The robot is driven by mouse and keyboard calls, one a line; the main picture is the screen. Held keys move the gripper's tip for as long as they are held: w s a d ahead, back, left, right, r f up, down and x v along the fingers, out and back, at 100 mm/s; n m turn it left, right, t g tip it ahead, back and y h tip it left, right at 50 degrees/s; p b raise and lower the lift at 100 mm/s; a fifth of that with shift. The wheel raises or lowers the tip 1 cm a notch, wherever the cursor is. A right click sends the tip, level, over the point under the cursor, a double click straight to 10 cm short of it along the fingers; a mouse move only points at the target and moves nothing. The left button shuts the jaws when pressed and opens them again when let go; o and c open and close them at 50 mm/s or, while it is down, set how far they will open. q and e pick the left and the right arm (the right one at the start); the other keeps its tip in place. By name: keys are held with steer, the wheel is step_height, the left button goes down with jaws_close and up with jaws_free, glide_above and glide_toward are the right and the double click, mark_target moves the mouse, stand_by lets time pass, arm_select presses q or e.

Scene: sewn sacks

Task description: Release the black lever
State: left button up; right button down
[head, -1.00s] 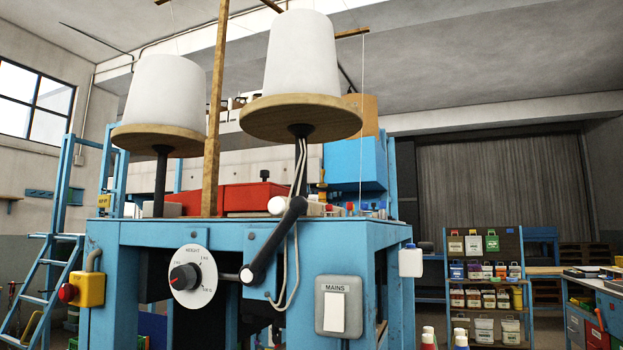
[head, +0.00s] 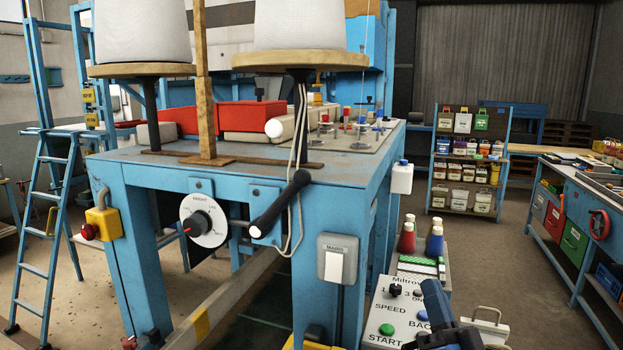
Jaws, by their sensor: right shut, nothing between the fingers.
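The black lever (head: 280,204) is on the front of the blue machine frame (head: 330,205). It slants up to the right from its round hub (head: 257,231), and its thick end is beside the hanging pale cords. No gripper touches it. My right gripper (head: 434,298) is at the bottom right, in front of the control box (head: 385,312), well to the right of and below the lever. It is shut and empty, and partly cut off by the frame edge. My left gripper is out of view.
A white dial (head: 207,228) sits left of the lever, and a MAINS switch (head: 335,262) sits to its right. Two large white cones (head: 300,22) stand on wooden discs above. A blue ladder (head: 45,225) is at left. Open floor (head: 530,265) lies at right.

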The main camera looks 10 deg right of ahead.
steer(key=a+r+n+y+p, duration=0.2)
steer(key=a+r+n+y, duration=0.2)
steer(key=r+y, duration=0.4)
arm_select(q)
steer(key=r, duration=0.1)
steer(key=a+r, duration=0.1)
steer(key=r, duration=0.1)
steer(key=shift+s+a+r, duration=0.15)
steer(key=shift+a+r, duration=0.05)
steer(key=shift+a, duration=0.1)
arm_select(e)
steer(key=s+a+n+g+y, duration=0.1)
steer(key=a+n+g+y, duration=0.4)
steer(key=a+n+y, duration=0.1)
steer(key=shift+s+a+f+n+y, duration=0.25)
steer(key=shift+s+a+y, duration=0.2)
steer(key=shift+y, duration=0.45)
steer(key=shift+w, duration=0.1)
steer(key=shift+a+r, duration=0.1)
steer(key=shift+a, duration=0.05)
arm_select(q)
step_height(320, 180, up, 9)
steer(key=p, duration=0.8)
arm_select(e)
steer(key=shift+x, duration=6.95)
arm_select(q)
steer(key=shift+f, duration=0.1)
